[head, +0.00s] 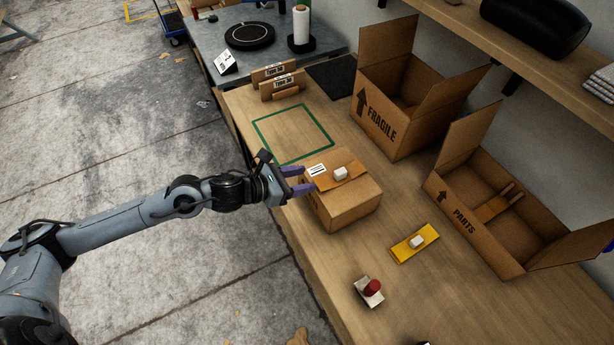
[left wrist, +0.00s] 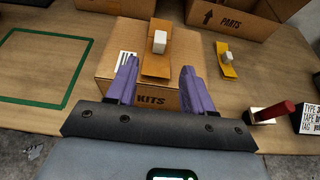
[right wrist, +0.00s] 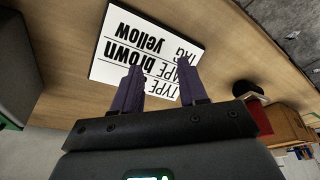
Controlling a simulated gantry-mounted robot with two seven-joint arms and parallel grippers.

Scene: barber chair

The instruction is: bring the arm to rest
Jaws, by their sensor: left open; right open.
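My left gripper (head: 297,181) is open, with its purple fingers at the near left edge of a closed brown box (head: 345,205). In the left wrist view the fingers (left wrist: 155,82) stand apart in front of this box, marked KITS (left wrist: 150,99); I cannot tell whether they touch it. A brown tape strip (left wrist: 157,65) with a white block on it lies across the box top, beside a white barcode label (head: 316,170). My right gripper (right wrist: 160,85) shows in the right wrist view, open and empty, with a white printed card (right wrist: 148,52) beyond its fingers.
A green square outline (head: 292,134) marks bare table left of the box. Open FRAGILE (head: 385,125) and PARTS (head: 462,222) boxes stand behind and right. A yellow strip with a white block (head: 414,243) and a red-knobbed item (head: 369,291) lie on the table's near right part.

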